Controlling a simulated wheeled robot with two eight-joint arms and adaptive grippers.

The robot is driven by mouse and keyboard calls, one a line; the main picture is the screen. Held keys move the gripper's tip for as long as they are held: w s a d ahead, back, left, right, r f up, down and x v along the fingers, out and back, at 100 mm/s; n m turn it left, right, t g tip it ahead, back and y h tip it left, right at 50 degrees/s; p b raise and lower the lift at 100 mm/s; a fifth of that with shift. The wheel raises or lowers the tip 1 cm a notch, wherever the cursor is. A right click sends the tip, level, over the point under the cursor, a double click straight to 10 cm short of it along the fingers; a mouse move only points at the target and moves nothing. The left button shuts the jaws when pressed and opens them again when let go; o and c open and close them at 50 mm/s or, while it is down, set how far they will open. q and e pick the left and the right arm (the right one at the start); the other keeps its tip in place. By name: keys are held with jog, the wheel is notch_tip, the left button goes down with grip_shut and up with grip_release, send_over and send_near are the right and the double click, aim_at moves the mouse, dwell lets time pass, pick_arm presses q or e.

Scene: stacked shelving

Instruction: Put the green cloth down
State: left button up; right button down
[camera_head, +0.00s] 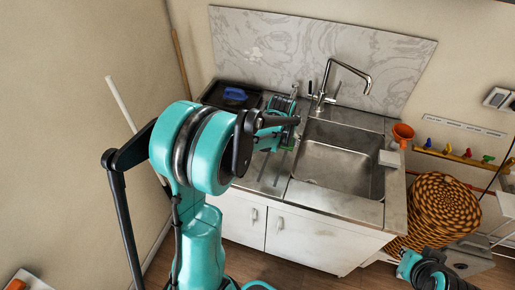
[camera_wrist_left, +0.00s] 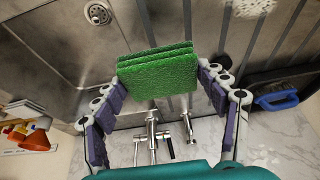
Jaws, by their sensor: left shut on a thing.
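The green cloth (camera_wrist_left: 158,75) is a thick folded stack in the left wrist view. My left gripper (camera_wrist_left: 162,84) is shut on it, with purple finger pads at its two sides. The cloth is over the metal counter beside the sink; I cannot tell whether it touches the counter. In the head view my left gripper (camera_head: 276,132) is over the drainer left of the sink basin, and the cloth is mostly hidden there. My right gripper (camera_head: 436,274) is at the lower right, low and away from the counter; its fingers are not clear.
The sink basin (camera_head: 336,163) lies right of my left gripper, with a tall tap (camera_head: 345,80) behind it. A blue object (camera_head: 235,95) sits in a black tray at the back left. An orange funnel (camera_head: 403,132) and a wicker basket (camera_head: 440,208) are at the right.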

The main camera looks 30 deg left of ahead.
pick_arm(q)
jog(key=b, duration=0.2)
send_over(264, 160)
jog(key=f, duration=0.4)
jog(key=shift+s+d+f, duration=0.2)
jog(key=shift+s+d, duration=0.1)
jog(key=shift+s, duration=0.1)
jog(key=shift+s+a+f, duration=0.2)
jog(key=shift+s+f, duration=0.1)
notch_tip(264, 160, down, 4)
jog(key=shift+r+b, duration=0.1)
jog(key=shift+b, duration=0.45)
jog(key=shift+r, duration=0.1)
jog(key=shift+f, duration=0.25)
jog(key=o, duration=1)
jog(key=shift+r, duration=0.1)
